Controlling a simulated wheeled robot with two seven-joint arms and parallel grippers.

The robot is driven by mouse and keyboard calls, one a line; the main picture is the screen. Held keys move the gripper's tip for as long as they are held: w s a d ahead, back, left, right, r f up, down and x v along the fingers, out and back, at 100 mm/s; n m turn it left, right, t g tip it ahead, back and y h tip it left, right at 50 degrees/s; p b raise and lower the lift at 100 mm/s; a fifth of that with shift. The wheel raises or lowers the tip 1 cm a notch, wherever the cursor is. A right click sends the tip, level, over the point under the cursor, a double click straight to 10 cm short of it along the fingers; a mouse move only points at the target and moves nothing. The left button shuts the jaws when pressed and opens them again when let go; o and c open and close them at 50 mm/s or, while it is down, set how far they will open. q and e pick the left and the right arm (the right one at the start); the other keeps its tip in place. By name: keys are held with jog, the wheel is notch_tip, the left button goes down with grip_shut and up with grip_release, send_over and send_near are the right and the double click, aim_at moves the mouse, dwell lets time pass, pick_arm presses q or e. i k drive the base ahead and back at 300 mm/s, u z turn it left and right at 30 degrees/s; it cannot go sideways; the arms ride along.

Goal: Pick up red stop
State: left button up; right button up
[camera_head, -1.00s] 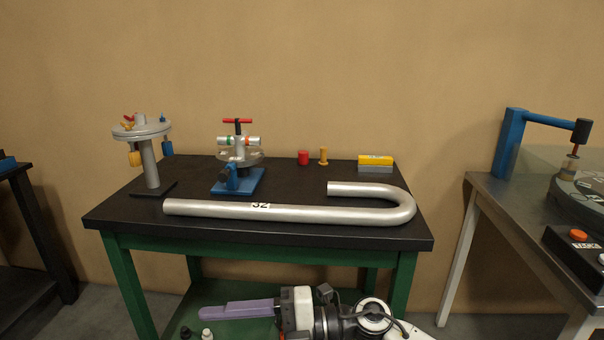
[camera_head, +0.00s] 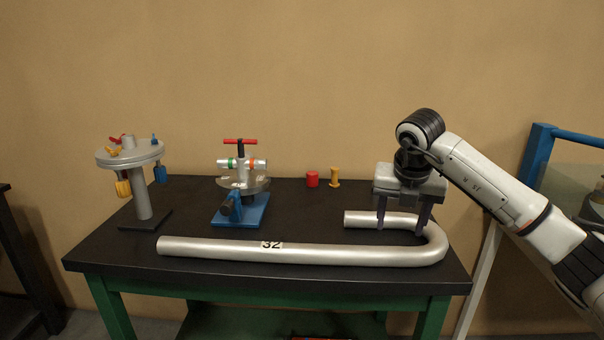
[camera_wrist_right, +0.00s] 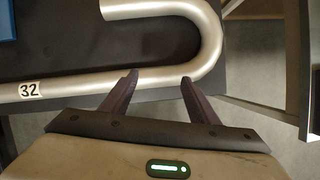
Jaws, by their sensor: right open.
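The red stop (camera_head: 312,179) is a short red cylinder standing at the back of the black table top, just left of a yellow stop. My right gripper (camera_head: 403,226) is open and empty, pointing down over the bend of the silver pipe, to the right of and nearer than the red stop. In the right wrist view its two fingers (camera_wrist_right: 158,85) are spread above the pipe and dark table. The red stop is not visible in that view. My left gripper is not in view.
The J-shaped pipe (camera_head: 215,249) marked 32 lies along the table front (camera_head: 110,250). A yellow stop (camera_head: 335,177) stands close beside the red one. A blue-based clamp fixture (camera_head: 240,210) and a grey round stand (camera_head: 142,195) are to the left.

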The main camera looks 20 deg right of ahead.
aim_at(312, 176)
jog(key=i, duration=1.5)
